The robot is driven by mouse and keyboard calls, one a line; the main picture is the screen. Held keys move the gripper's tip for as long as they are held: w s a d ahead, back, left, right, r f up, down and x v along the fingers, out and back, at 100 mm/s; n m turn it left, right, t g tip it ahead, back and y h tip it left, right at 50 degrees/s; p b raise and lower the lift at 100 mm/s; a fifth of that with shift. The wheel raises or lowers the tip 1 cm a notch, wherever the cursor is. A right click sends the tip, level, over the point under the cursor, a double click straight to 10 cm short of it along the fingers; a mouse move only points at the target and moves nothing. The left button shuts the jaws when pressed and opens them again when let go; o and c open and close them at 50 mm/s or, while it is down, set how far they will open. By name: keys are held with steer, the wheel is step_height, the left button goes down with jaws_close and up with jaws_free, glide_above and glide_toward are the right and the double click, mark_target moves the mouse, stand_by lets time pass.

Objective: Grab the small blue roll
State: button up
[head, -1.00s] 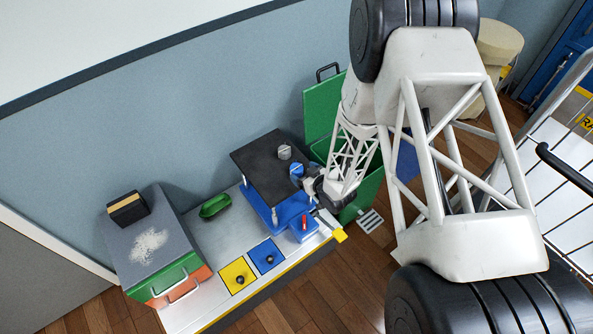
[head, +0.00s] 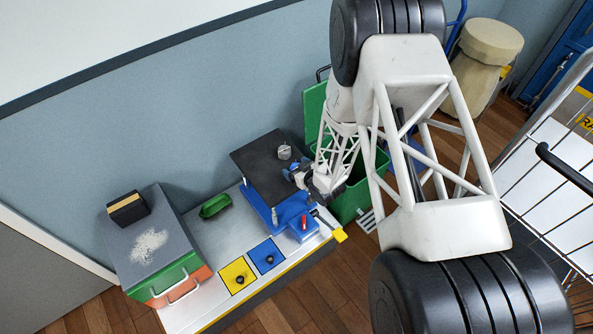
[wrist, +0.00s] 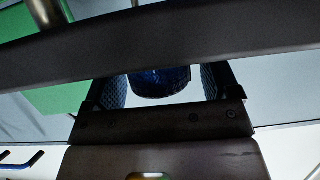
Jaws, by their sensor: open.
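The small blue roll (wrist: 160,82) shows dark blue in the wrist view, between the two textured fingers of my gripper (wrist: 159,88). A thin pale gap shows between the roll and each finger, so the fingers are open around it. Its upper part is hidden by a dark bar across the wrist view. In the head view my gripper (head: 301,176) is at the right edge of the black-topped stand (head: 262,163) and hides most or all of the roll.
A grey roll (head: 285,152) stands on the black top close behind my gripper. A green bin (head: 345,205) is right of the stand. A blue box with a red piece (head: 303,228) and a yellow-ended tool (head: 341,235) lie in front. Yellow and blue pads (head: 238,275) are nearer left.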

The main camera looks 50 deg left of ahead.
mark_target(296, 168)
stand_by(0.5)
steer(key=c, duration=1)
steer(key=shift+r, duration=0.2)
step_height(296, 168, up, 18)
steer(key=shift+f, duration=0.2)
stand_by(0.3)
stand_by(0.6)
